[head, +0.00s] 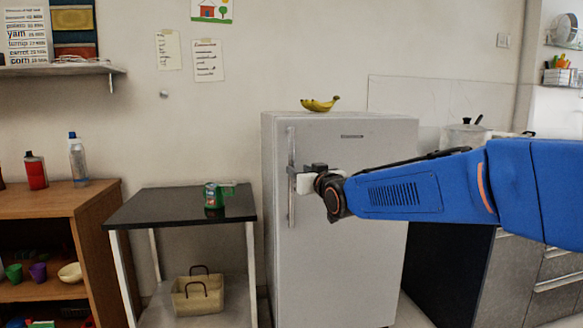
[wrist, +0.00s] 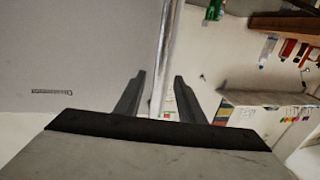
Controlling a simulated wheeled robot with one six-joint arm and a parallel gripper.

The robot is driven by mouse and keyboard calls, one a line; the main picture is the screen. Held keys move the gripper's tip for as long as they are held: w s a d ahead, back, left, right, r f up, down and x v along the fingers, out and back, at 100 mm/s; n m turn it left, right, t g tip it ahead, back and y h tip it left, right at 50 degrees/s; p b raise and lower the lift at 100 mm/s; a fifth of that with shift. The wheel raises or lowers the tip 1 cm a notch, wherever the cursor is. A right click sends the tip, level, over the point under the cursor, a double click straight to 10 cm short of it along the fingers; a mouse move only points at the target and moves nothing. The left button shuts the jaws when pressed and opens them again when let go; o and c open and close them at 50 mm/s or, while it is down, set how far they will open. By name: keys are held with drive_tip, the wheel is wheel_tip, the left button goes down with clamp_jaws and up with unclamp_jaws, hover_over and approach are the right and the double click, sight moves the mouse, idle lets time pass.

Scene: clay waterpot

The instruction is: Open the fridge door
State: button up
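The light grey fridge (head: 345,230) stands in the middle of the head view, and its door looks closed. A long upright metal handle (head: 291,150) runs down the door's left side. My gripper (head: 298,177) is at this handle, reaching in from the right. In the wrist view, the handle bar (wrist: 163,50) passes between the two dark fingers of my gripper (wrist: 160,78). The fingers are apart with a gap on both sides of the bar. The grey door (wrist: 70,45) fills the left of the wrist view. Whether a finger touches the handle is hidden.
Bananas (head: 320,105) lie on top of the fridge. A dark-topped table (head: 150,208) with a green can (head: 213,196) stands left of it, with a basket (head: 198,294) below. A wooden shelf (head: 60,200) is farther left. A counter (head: 520,275) with a pot (head: 465,136) is right.

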sight(293, 166)
drive_tip(key=shift+x, duration=3.6)
clamp_jaws()
